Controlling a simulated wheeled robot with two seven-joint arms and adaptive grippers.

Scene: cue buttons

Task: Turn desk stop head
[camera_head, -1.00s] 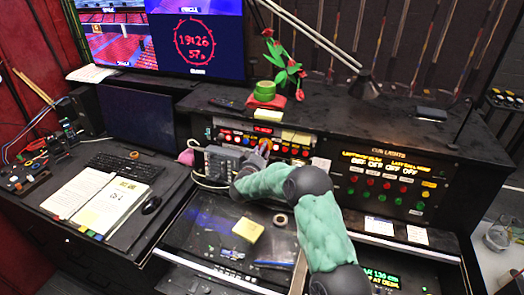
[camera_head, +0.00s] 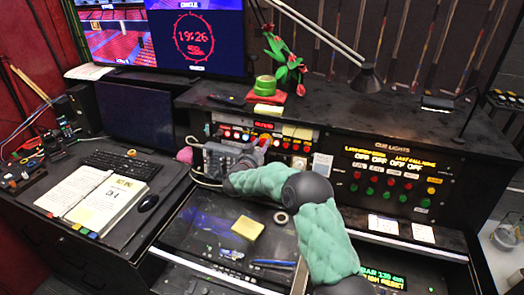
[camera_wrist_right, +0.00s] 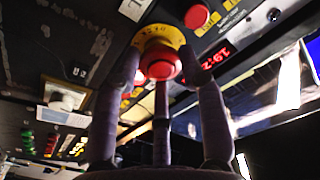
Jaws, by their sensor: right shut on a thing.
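The desk stop head is a red round button (camera_wrist_right: 160,63) with a yellow collar (camera_wrist_right: 160,34), on the dark console panel in the right wrist view. My right gripper (camera_wrist_right: 161,78) has its fingers around the red head, one on each side and one below, and is shut on it. In the head view my right gripper (camera_head: 259,151) is at the front panel, beside the grey desk phone (camera_head: 221,160); the stop head is mostly hidden there. My left gripper is not in view.
Another red button (camera_wrist_right: 197,17) sits close to the fingers in the right wrist view. The cue lights panel (camera_head: 392,180) is to the right. An open book (camera_head: 95,197), a yellow note pad (camera_head: 247,228) and a tape roll (camera_head: 281,217) lie in front.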

